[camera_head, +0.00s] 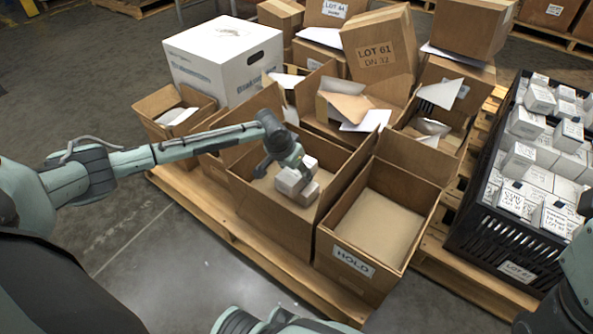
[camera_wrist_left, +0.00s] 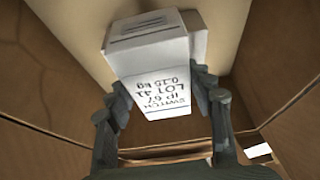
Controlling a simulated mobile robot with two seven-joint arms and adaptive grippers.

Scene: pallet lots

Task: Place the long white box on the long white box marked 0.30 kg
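My left gripper (camera_head: 284,160) reaches down into an open cardboard carton. A white box (camera_head: 289,181) is at its fingers. In the left wrist view this white box (camera_wrist_left: 155,85) sits between the two fingers of the left gripper (camera_wrist_left: 162,92), which appear closed on its sides. Its upside-down label reads SWITCH, IP 67, LOT 41 and a weight that looks like 0.25 kg. Another pale box (camera_head: 308,193) shows just beside and below it in the carton; its marking is not legible. No 0.30 kg label can be read. My right gripper is out of view.
The carton (camera_head: 262,213) stands on a wooden pallet (camera_head: 205,220) with raised flaps. An empty-looking HOLD carton (camera_head: 352,262) is to its right. A black crate (camera_head: 490,240) of white boxes is at far right. A large white box (camera_head: 222,58) and stacked cartons stand behind.

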